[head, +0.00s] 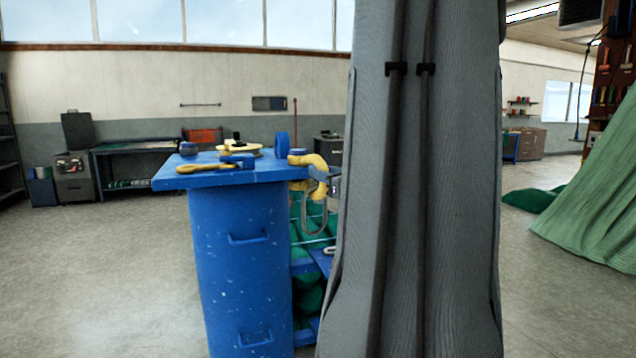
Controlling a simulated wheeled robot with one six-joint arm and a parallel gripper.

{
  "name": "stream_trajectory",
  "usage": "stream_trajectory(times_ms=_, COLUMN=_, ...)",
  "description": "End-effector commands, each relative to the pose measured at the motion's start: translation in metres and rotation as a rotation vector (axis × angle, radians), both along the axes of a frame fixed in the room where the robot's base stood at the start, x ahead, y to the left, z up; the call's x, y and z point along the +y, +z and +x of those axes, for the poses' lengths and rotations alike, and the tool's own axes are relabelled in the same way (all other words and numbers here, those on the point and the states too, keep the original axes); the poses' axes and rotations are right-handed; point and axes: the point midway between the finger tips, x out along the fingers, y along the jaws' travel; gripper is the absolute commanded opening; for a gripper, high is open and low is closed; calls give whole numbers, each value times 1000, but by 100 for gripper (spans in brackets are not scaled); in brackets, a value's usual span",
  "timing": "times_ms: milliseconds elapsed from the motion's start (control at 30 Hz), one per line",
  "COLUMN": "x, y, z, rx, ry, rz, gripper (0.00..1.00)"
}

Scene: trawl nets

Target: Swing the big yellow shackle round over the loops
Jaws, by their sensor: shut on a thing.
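The big yellow shackle (311,161) is at the right end of the blue bench top, its curved body standing out past the edge. A grey loop (314,216) hangs below it, in front of green netting. Whether the shackle touches the loop I cannot tell. My gripper (334,184) shows only as a small grey part at the shackle's right side, shut on the shackle. The rest of it is hidden behind my large grey arm, which covers the middle right of the view.
Green bundles (310,298) lie below the loop. A green net (600,200) hangs at right. The floor at left is clear.

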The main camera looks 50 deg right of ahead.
Motion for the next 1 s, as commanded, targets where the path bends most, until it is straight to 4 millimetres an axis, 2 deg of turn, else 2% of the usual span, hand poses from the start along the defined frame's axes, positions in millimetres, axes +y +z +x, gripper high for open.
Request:
stream_trajectory(times_ms=100, x=14, y=-2, z=6, rx=0, ry=11, rz=-7, gripper=0)
stream_trajectory(times_ms=400, x=30, y=0, z=13, rx=0, ry=14, rz=-7, gripper=0)
stream_trajectory(times_ms=967, x=34, y=4, z=16, rx=-3, ry=19, rz=-11, gripper=0)
stream_trajectory(times_ms=1000, x=34, y=4, z=16, rx=-4, ry=19, rz=-11, gripper=30)
